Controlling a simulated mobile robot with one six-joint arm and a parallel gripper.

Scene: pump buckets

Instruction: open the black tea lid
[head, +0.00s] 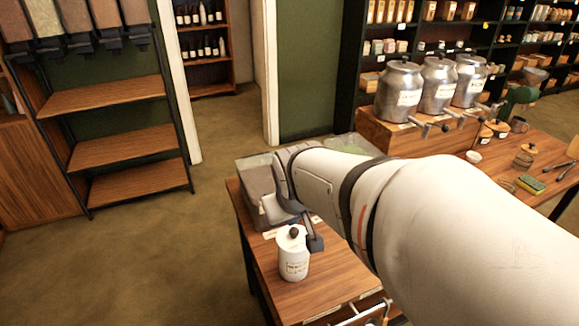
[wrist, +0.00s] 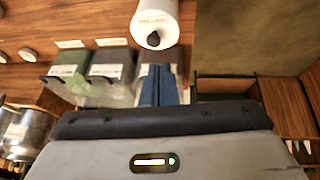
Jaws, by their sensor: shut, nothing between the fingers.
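A clear bin with dark contents (wrist: 112,58) is left of my fingers in the wrist view, likely the black tea bin; its label is too small to read. It has a black front handle (wrist: 100,80), and its lid looks closed. In the head view, a dark-topped bin (head: 256,178) stands at the table's left end, partly hidden by my wrist. My gripper (wrist: 158,70) is shut and empty, its blue fingers together.
The white canister (head: 294,262) with a black knob stands upright near the table's front. A bin with green contents (wrist: 68,64) adjoins the dark one. Metal urns (head: 400,90) stand on a wooden riser at the back right. A shelf rack (head: 118,150) stands across open floor.

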